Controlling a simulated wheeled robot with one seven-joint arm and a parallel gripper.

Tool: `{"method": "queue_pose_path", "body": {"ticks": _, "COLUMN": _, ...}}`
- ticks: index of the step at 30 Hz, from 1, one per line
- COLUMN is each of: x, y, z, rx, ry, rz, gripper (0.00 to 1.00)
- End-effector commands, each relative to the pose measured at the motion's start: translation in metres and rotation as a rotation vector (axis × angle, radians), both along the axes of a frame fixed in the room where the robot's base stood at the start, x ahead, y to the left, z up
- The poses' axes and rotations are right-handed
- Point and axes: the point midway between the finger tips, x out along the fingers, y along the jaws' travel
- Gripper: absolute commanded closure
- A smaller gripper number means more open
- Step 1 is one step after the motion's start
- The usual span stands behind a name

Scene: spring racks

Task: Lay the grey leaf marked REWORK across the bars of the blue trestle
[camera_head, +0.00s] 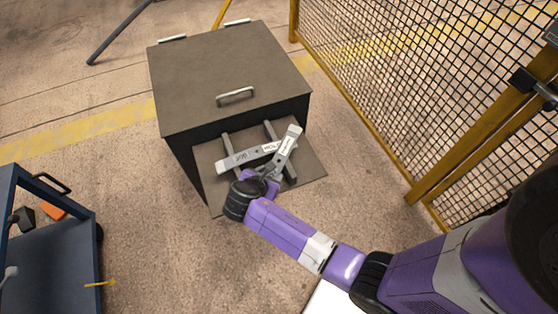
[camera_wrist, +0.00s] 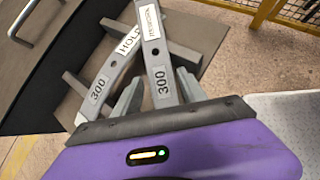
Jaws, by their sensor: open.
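Two grey leaves rest on two dark grey bars in front of a dark box. One leaf (camera_head: 236,160) reads "300" and HOLD; it also shows in the wrist view (camera_wrist: 112,66). The other leaf (camera_head: 281,158) has a white label whose small print looks like REWORK but is hard to read; it also shows in the wrist view (camera_wrist: 154,52), reading "300". The leaves converge at their far ends in the wrist view. My gripper (camera_wrist: 158,80) is open, one finger on each side of the label-bearing second leaf. In the head view my wrist partly hides its near end.
A blue cart (camera_head: 50,250) is at the lower left. A yellow-framed mesh fence (camera_head: 420,90) bounds the right. Floor between cart and plate is clear.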

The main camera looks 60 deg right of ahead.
Motion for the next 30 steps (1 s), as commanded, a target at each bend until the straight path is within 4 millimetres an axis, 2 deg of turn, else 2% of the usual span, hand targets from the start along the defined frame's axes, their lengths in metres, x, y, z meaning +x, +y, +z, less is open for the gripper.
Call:
{"method": "queue_pose_path", "body": {"ticks": 9, "x": 0.009, "y": -0.031, "z": -0.028, "rx": 0.000, "ry": 0.000, "rz": -0.003, "gripper": 0.51}}
{"method": "queue_pose_path", "body": {"ticks": 18, "x": 0.010, "y": -0.034, "z": -0.032, "rx": 0.002, "ry": -0.003, "rz": -0.001, "gripper": 0.51}}
{"method": "queue_pose_path", "body": {"ticks": 19, "x": 0.010, "y": -0.034, "z": -0.032, "rx": 0.002, "ry": -0.003, "rz": -0.001, "gripper": 0.53}}
{"method": "queue_pose_path", "body": {"ticks": 26, "x": 0.010, "y": -0.034, "z": -0.031, "rx": 0.002, "ry": -0.003, "rz": -0.001, "gripper": 0.98}}
{"method": "queue_pose_path", "body": {"ticks": 30, "x": 0.010, "y": -0.034, "z": -0.031, "rx": 0.002, "ry": -0.003, "rz": -0.001, "gripper": 1.00}}
